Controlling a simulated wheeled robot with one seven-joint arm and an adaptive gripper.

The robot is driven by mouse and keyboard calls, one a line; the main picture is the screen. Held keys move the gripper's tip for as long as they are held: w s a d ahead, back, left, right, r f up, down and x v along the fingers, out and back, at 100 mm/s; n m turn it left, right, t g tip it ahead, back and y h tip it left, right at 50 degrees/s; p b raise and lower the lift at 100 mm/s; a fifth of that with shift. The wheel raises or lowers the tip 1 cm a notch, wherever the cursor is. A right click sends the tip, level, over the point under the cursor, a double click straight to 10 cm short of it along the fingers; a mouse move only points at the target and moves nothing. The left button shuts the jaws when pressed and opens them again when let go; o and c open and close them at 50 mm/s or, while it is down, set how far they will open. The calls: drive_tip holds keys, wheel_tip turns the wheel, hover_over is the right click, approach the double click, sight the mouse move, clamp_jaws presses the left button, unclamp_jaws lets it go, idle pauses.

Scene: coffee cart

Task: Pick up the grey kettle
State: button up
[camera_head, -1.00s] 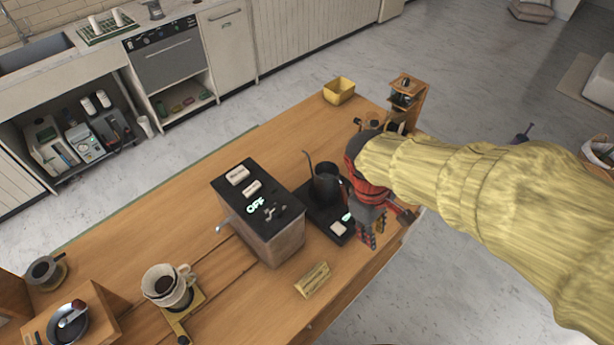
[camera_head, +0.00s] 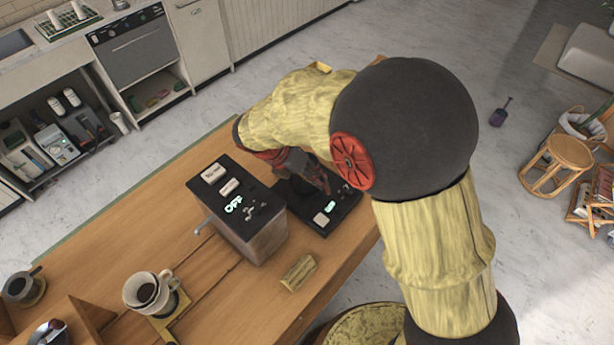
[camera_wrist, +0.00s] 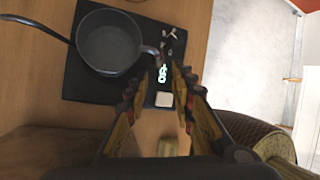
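The grey kettle (camera_wrist: 108,45) stands upright on a black base plate (camera_wrist: 80,88) at the upper left of the wrist view. Its thin spout points left and its dark handle reaches right. My gripper (camera_wrist: 162,72) is open, with the handle's end near its fingertips; I cannot tell whether they touch it.
A black-topped box (camera_head: 245,235) marked OFF stands just left of the base plate. A small wooden block (camera_head: 298,273) lies in front of it. A coffee dripper (camera_head: 147,292) stands further left. A wooden stool (camera_head: 556,165) is on the floor at right.

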sight(326, 186)
drive_tip(key=x, duration=0.3)
drive_tip(key=b+x, duration=0.1)
drive_tip(key=x, duration=0.2)
drive_tip(key=b+x, duration=0.1)
drive_tip(key=x, duration=0.2)
drive_tip(key=shift+w+r, duration=0.1)
drive_tip(key=shift+w, duration=0.3)
drive_tip(key=shift+c, duration=1.1)
drive_tip(key=c, duration=0.4)
drive_tip(key=shift+r, duration=0.1)
clamp_jaws()
